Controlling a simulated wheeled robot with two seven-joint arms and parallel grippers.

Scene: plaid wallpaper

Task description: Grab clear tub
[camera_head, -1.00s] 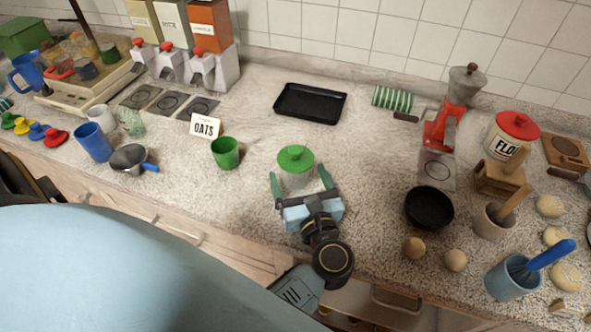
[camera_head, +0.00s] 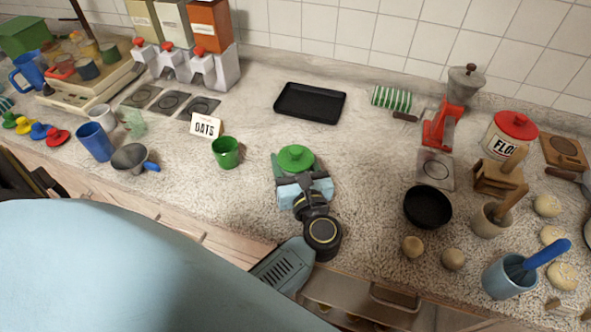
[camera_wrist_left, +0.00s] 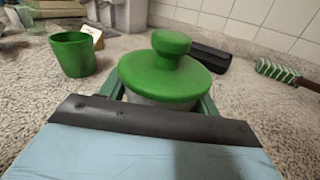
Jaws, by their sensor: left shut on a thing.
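The clear tub has a green lid with a round knob (camera_head: 296,157). It stands upright on the counter near the middle of the head view. In the left wrist view its green lid (camera_wrist_left: 165,75) is large and close, with a little of the pale body showing below it. My left gripper (camera_head: 299,170) is shut on the tub, with its green fingers on either side of the body below the lid. Most of the tub's body is hidden by the gripper. My right gripper is not in view.
A green cup (camera_head: 226,152) and an OATS card (camera_head: 206,125) stand to the left. A black tray (camera_head: 311,103) lies behind. A black pan (camera_head: 428,207) and a red grinder (camera_head: 442,125) are to the right. Speckled counter around the tub is clear.

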